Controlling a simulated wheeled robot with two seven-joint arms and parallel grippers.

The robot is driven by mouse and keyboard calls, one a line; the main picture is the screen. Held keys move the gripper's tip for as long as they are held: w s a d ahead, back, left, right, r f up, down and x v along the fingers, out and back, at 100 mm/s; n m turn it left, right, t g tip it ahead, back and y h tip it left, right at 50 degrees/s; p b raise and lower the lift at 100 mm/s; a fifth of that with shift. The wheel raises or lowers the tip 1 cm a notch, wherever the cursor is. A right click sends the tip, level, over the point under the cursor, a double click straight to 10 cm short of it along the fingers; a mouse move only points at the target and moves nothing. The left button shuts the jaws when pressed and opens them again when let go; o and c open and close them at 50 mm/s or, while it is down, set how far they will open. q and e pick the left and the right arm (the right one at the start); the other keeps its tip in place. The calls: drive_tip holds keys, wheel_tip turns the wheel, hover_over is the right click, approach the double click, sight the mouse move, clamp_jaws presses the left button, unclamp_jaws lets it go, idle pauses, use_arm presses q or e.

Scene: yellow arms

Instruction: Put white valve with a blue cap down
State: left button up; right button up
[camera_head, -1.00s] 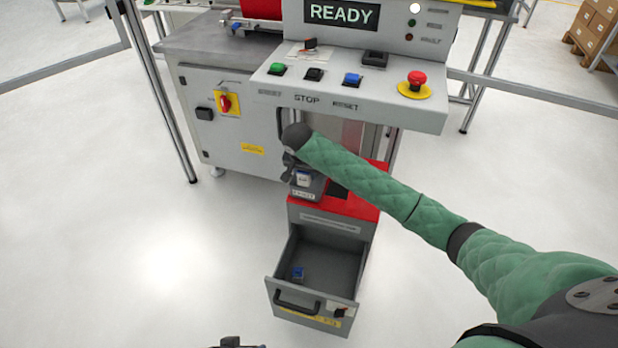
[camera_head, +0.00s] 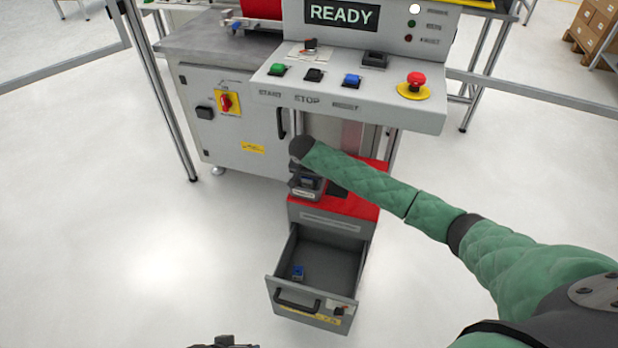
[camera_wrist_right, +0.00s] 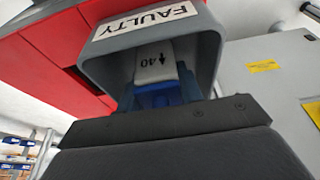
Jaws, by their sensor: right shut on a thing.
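The white valve with a blue cap shows in the right wrist view, with its white body (camera_wrist_right: 155,65) marked "40" and its blue cap (camera_wrist_right: 160,96) toward my gripper. It is inside the mouth of a grey bin (camera_wrist_right: 205,45) labelled FAULTY. My right gripper (camera_head: 304,180) is shut on the valve at this bin, which also shows in the head view (camera_head: 303,194). I cannot tell whether the valve touches the bin floor. A dark part at the bottom edge of the head view, probably my left gripper (camera_head: 224,342), is mostly cut off; its jaws cannot be read.
The grey bin stands on a red-topped cabinet (camera_head: 352,207). Below it, an open drawer (camera_head: 338,268) holds a small blue-topped part (camera_head: 298,272). The control panel (camera_head: 330,92), with buttons and a red emergency stop (camera_head: 416,79), overhangs behind. The floor at left is clear.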

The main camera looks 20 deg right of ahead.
use_arm(q)
drive_tip(key=shift+r, duration=0.1)
use_arm(e)
drive_tip(key=shift+f, duration=0.1)
drive_tip(key=o, duration=1)
use_arm(q)
drive_tip(key=shift+d+f+b, duration=0.3)
drive_tip(key=shift+d+f, duration=0.2)
drive_tip(key=shift+d, duration=0.05)
use_arm(e)
drive_tip(key=shift+v, duration=3.9)
use_arm(q)
drive_tip(key=shift+w+a, duration=0.1)
drive_tip(key=shift+a, duration=0.05)
